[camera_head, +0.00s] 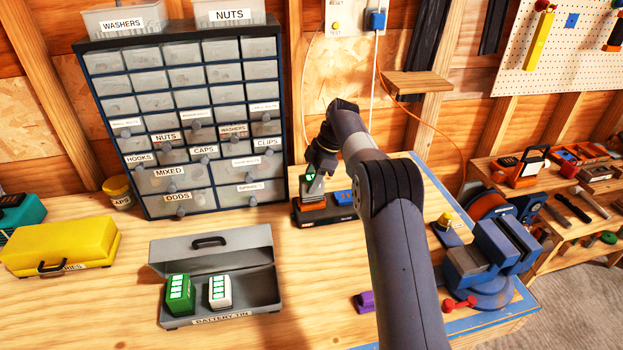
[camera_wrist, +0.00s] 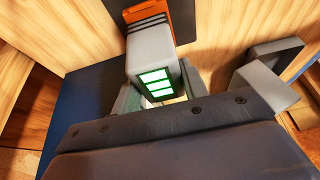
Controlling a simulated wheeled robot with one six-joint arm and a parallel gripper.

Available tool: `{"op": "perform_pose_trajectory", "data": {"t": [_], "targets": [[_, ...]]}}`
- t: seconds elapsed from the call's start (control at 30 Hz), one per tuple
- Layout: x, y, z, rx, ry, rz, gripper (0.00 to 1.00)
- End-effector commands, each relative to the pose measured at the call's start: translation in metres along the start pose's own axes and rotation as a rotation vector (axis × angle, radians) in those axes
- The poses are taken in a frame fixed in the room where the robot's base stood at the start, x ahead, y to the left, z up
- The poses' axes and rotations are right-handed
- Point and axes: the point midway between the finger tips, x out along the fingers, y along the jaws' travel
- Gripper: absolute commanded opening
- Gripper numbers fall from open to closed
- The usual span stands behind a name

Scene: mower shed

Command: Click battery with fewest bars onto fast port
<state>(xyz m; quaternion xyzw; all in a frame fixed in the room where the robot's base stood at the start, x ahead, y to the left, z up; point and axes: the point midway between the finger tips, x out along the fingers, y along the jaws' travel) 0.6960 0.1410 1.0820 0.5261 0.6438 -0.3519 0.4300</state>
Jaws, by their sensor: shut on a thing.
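My gripper (camera_head: 313,176) is shut on a pale grey battery (camera_wrist: 152,55) whose green display shows three bars in the wrist view. In the head view the gripper is over the charger (camera_head: 322,214), above its orange port (camera_head: 313,200); I cannot tell whether the battery touches it. A blue port (camera_head: 343,197) sits to the right on the same charger. The grey battery tin (camera_head: 262,296) stands open at the front, with a green battery (camera_head: 178,292) and a white battery (camera_head: 220,291) inside. Each shows several bars.
A drawer cabinet (camera_head: 188,120) stands just left of the charger. A yellow box (camera_head: 62,247) lies at the left. A blue vise (camera_head: 490,255) and a purple object (camera_head: 364,301) are at the right. Bare bench lies between the tin and the charger.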

Motion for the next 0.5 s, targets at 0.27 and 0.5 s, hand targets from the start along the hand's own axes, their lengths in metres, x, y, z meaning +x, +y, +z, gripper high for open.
{"op": "perform_pose_trajectory", "data": {"t": [0.27,0.5], "targets": [[0.0050,0.0003,0.0020,-0.001,0.000,0.001,0.10],[0.0093,0.0004,0.0038,0.000,0.000,0.002,0.10]]}}
